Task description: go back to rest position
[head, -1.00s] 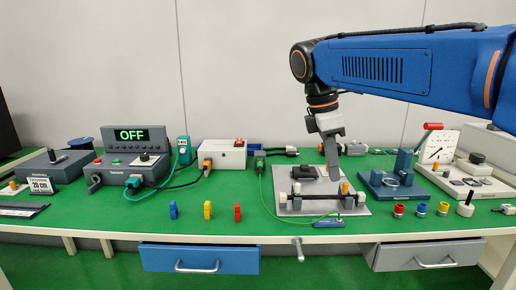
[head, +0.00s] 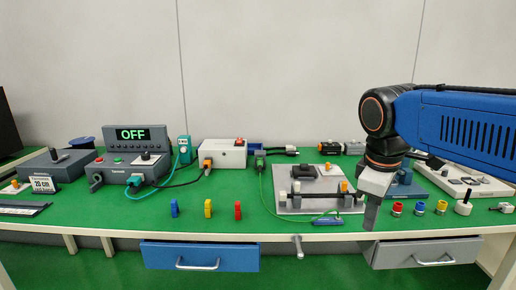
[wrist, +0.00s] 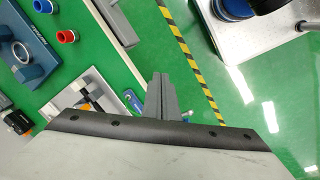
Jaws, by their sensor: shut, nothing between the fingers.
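My gripper (head: 371,214) hangs fingers-down at the front edge of the green bench, to the right of the grey plate. Its fingers are together with nothing between them. In the wrist view, my closed gripper (wrist: 161,98) points past the bench edge, over the green floor with its yellow-black tape. My blue arm reaches in from the right in the head view.
The grey plate (head: 290,208) with a clamped bar lies left of my gripper. Several coloured rings, including a red one (head: 397,208), stand to its right. A blue drawer (head: 200,257) and a grey drawer (head: 425,252) are under the bench. The display reads OFF (head: 132,134).

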